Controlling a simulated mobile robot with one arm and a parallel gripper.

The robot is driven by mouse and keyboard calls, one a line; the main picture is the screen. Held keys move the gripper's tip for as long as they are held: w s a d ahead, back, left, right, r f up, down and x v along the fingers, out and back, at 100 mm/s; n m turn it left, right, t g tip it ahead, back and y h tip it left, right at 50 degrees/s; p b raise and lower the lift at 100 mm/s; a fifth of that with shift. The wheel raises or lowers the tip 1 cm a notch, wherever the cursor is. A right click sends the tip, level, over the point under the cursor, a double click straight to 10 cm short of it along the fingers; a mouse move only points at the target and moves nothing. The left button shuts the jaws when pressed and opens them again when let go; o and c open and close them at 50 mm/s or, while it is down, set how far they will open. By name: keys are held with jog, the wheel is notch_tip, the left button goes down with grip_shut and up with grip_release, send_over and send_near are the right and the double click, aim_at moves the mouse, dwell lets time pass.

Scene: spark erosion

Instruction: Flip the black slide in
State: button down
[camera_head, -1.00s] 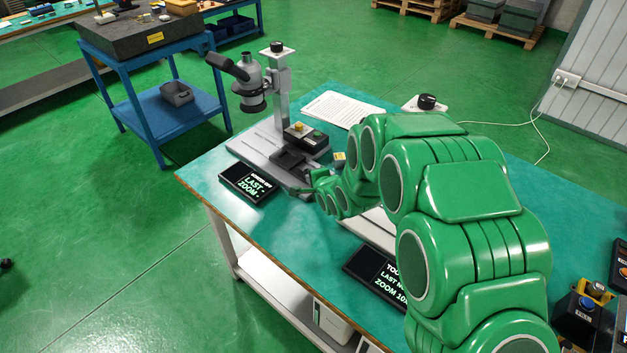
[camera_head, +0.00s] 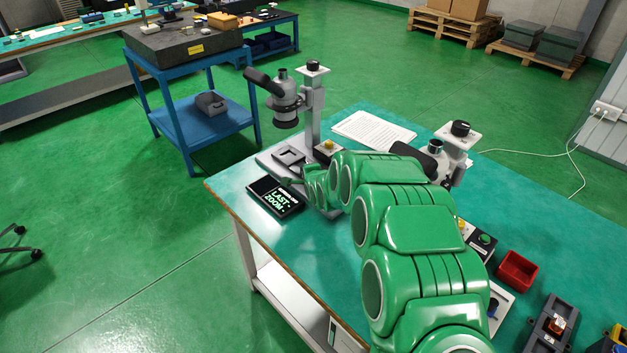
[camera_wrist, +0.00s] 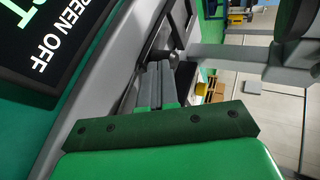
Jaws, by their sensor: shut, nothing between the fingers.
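A black, flat piece that looks like the slide (camera_head: 289,156) sits on the grey base (camera_head: 268,160) of the left microscope (camera_head: 286,100). My gripper (camera_head: 288,182) is low at the front of that base, just in front of the black piece. In the wrist view, my gripper (camera_wrist: 158,84) shows its two grey fingers pressed together with nothing between them. The fingertips point at the grey base beside a dark recessed part (camera_wrist: 163,42). I cannot tell whether they touch it.
A black display (camera_head: 275,197) lies left of my gripper, close to it; it also shows in the wrist view (camera_wrist: 45,40). A second microscope (camera_head: 440,160) stands behind my arm. White papers (camera_head: 373,131) and a red bin (camera_head: 516,271) lie on the teal table.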

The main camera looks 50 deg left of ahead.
jog(key=shift+s+a+r, duration=0.1)
jog(key=shift+a+r, duration=0.05)
jog(key=shift+a, duration=0.25)
jog(key=shift+s+a, duration=0.1)
jog(key=shift+s+d, duration=0.2)
jog(key=shift+d, duration=0.15)
jog(key=d, duration=0.1)
jog(key=s+d, duration=0.1)
jog(key=d, duration=0.1)
jog(key=shift+s+d, duration=0.1)
jog(key=shift+d, duration=0.2)
jog(key=v, duration=0.3)
jog(key=shift+d+r, duration=0.15)
jog(key=shift+d, duration=0.05)
jog(key=v, duration=0.6)
jog(key=shift+s+d, duration=0.1)
jog(key=shift+d, duration=0.05)
